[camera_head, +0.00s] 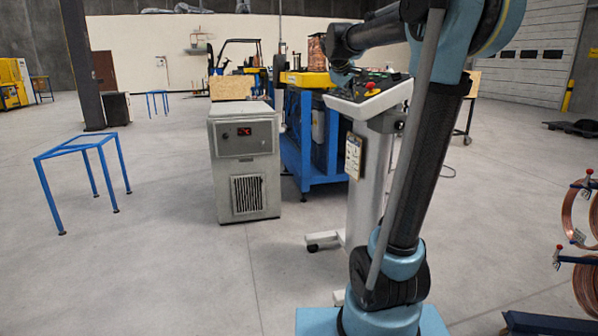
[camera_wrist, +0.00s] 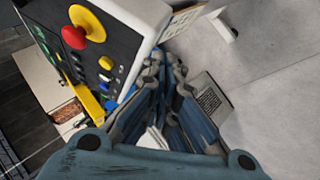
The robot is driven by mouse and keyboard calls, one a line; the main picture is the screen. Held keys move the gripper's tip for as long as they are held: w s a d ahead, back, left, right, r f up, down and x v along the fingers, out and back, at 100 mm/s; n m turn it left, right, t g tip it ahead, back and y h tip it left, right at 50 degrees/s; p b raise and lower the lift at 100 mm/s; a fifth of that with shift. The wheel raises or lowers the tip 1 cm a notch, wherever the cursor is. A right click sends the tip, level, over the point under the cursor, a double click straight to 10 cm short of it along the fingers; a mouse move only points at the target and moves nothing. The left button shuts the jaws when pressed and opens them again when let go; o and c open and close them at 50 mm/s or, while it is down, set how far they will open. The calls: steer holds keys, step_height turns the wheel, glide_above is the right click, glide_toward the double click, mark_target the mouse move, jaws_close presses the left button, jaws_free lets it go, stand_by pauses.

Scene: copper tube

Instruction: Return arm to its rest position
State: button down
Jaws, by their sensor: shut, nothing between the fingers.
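My arm (camera_head: 418,165) rises from its blue base on the right of the head view and bends over to the left at the top. Its end hangs near the control pedestal, and my gripper is too small and dark there to make out clearly. In the wrist view my gripper (camera_wrist: 166,70) is shut, its blue-grey fingers drawn together with nothing held between them. The control panel (camera_wrist: 85,45) with a red and yellow emergency button fills the upper left of that view, close beside the fingers. I cannot tell the exact gap.
The control pedestal (camera_head: 369,165) stands just behind my arm. A grey cabinet (camera_head: 245,165) and a blue machine frame (camera_head: 305,150) are left of it. A blue stand (camera_head: 85,150) is further left. Copper coils (camera_head: 588,275) hang at the right edge. Floor between the stand and cabinet is clear.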

steer(key=s+f+m+g+y, duration=0.2)
steer(key=s+f+m+g, duration=0.1)
steer(key=s+f, duration=1.5)
steer(key=s+f+m+g+y, duration=0.2)
steer(key=s+f+m+g, duration=0.1)
steer(key=s+f, duration=1.6)
steer(key=s+m, duration=0.1)
steer(key=s, duration=0.6)
steer(key=shift+d+g, duration=0.15)
steer(key=shift+g, duration=0.15)
